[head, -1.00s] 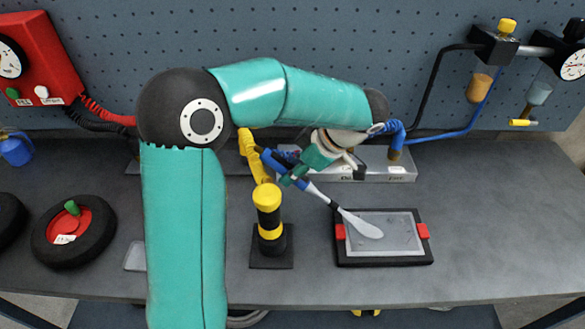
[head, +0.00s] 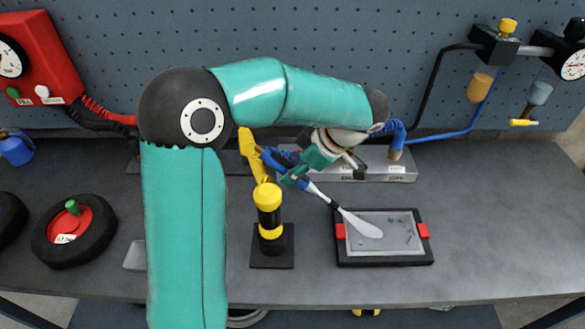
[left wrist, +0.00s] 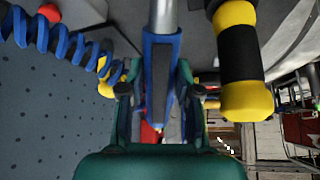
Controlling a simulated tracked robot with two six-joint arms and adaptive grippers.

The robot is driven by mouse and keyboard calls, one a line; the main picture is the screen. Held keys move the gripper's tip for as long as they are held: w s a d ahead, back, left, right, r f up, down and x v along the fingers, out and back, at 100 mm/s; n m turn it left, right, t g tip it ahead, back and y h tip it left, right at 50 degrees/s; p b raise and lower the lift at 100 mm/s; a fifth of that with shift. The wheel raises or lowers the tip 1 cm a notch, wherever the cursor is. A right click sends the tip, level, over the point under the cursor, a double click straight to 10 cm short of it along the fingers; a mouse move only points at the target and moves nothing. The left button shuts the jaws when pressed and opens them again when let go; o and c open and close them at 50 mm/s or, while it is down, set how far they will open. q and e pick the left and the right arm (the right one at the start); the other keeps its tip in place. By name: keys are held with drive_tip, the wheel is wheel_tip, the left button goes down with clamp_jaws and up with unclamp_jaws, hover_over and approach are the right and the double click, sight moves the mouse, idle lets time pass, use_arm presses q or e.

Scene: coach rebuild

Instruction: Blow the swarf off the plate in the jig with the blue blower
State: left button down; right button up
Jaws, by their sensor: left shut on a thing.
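My left gripper (head: 298,172) is shut around the blue blower (head: 314,189), whose dark-tipped nozzle points down right at the jig. In the left wrist view the blower (left wrist: 161,85) sits between the two fingers of the gripper (left wrist: 162,105). A pale cone (head: 361,225) spreads from the nozzle tip over the plate's left half. The grey plate (head: 385,246) lies in a black jig (head: 385,262) with red clamps at both sides. Small dark bits of swarf (head: 409,222) show on the plate's upper and right parts. My right gripper is not in view.
A yellow-and-black post (head: 268,212) stands left of the jig, close to the blower. A coiled blue hose (head: 396,130) runs behind my wrist. A grey block (head: 390,170) lies behind the jig. A wheel (head: 75,230) lies far left. The bench right of the jig is clear.

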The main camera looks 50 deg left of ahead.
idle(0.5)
use_arm(q)
drive_tip(key=shift+r+p, duration=1.5)
drive_tip(key=shift+r, duration=1.55)
drive_tip(key=c, duration=1.6)
unclamp_jaws()
clamp_jaws()
